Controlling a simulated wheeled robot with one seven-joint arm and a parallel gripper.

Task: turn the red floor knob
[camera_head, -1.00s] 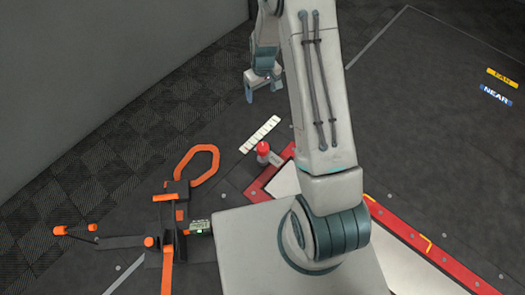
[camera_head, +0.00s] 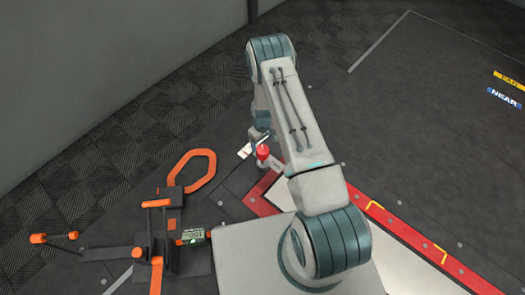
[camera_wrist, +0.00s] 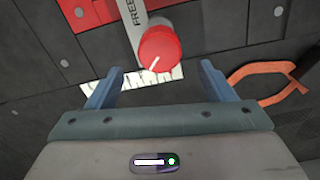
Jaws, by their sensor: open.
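The red floor knob (camera_head: 263,152) stands beside the corner of the red-edged frame, left of my arm in the head view. In the wrist view the knob (camera_wrist: 160,49) is round with a white pointer line on its top, and a grey plate with lettering that reads "FREE" in part lies behind it. My gripper (camera_wrist: 160,80) is open and empty. Its two blue-grey fingers point toward the knob, which shows between and just beyond the fingertips. I cannot tell whether they touch it. In the head view the gripper (camera_head: 258,140) is small and partly hidden beside the knob.
A white marked strip (camera_wrist: 135,80) lies on the floor by the knob. An orange loop (camera_head: 195,172) and a black-and-orange device (camera_head: 160,235) stand to the left. A red-edged frame (camera_head: 400,228) runs right.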

